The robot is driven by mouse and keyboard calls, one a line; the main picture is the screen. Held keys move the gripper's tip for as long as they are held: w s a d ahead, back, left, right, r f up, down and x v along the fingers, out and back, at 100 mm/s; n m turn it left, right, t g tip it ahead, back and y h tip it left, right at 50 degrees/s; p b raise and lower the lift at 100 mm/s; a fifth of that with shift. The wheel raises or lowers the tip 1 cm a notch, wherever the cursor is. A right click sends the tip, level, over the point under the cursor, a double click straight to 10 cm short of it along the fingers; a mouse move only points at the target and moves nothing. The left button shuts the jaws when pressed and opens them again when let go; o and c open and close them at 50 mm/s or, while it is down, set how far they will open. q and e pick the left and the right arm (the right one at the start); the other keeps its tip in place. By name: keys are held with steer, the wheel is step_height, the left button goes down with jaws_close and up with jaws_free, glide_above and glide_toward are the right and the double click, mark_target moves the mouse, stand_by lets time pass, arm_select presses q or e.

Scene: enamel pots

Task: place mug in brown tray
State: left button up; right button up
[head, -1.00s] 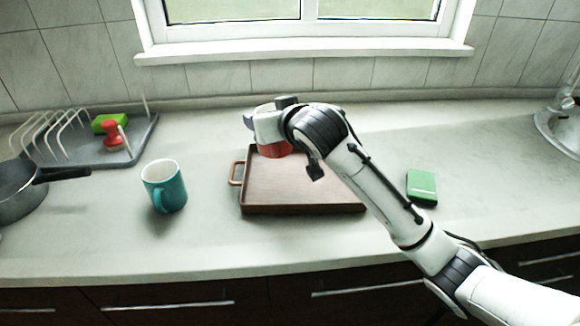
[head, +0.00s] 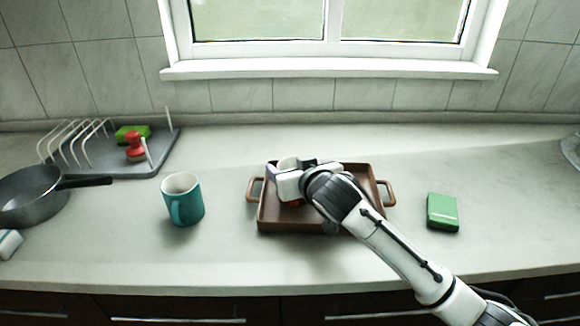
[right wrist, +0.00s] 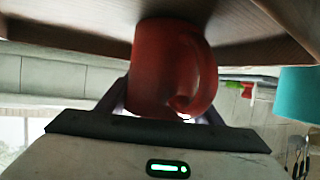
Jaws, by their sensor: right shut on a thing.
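A red mug (right wrist: 165,70) with a handle is between the fingers of my right gripper (right wrist: 165,108), which is shut on it. In the right wrist view the mug's end is at the brown tray's surface (right wrist: 90,35); I cannot tell if it bears on it. In the head view the right gripper (head: 284,186) is over the left part of the brown tray (head: 285,222). Its hand hides nearly all of the red mug there. A teal mug (head: 186,203) stands upright on the counter left of the tray. My left gripper is not in view.
A grey pan (head: 30,198) and a grey dish rack (head: 150,165) with a red object (head: 135,148) and a green item (head: 130,132) are at left. A green box (head: 442,212) lies right of the tray. Counter behind the tray is free.

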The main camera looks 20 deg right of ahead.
steer(key=o, duration=1.3)
steer(key=shift+s+r, duration=0.1)
steer(key=shift+r, duration=0.1)
steer(key=v, duration=1.1)
steer(key=shift+s+r+p, duration=0.2)
steer(key=shift+s+p, duration=0.1)
steer(key=shift+s, duration=0.05)
